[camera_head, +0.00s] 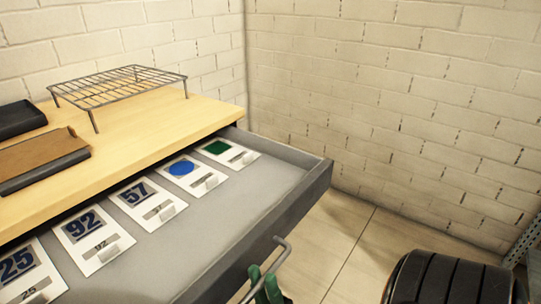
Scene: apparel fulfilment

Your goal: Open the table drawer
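The grey table drawer (232,215) is pulled out from under the light wooden tabletop (150,135), and its inside shows. Its grey bar handle (281,249) is on the front panel at the lower middle. My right gripper (263,284), with green fingers, is at the handle near the bottom edge. Its fingers lie close on either side of the bar and look shut on it. The rest of this gripper is cut off by the picture's edge. My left gripper is not in view.
Cards marked 25, 92 and 57, a blue-circle card (181,168) and a green card (216,147) lie in the drawer. A wire rack (118,84) and dark trays (18,118) stand on the tabletop.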

